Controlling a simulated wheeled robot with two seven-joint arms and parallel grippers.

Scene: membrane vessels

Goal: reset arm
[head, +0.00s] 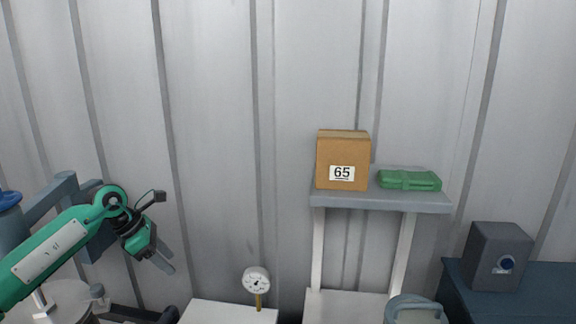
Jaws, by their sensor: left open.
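My left arm comes in from the left, a green and black arm with a white label. Its gripper (166,232) is open and empty, in front of the ribbed grey wall. Its fingers point to the right, apart from every object. My right gripper does not show in the head view.
A cardboard box (342,161) marked 65 and a green case (409,181) sit on a grey shelf (380,200). A pressure gauge (256,281) stands by a white surface (228,313). A grey box (498,257) rests on a dark blue cabinet (548,290) at right.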

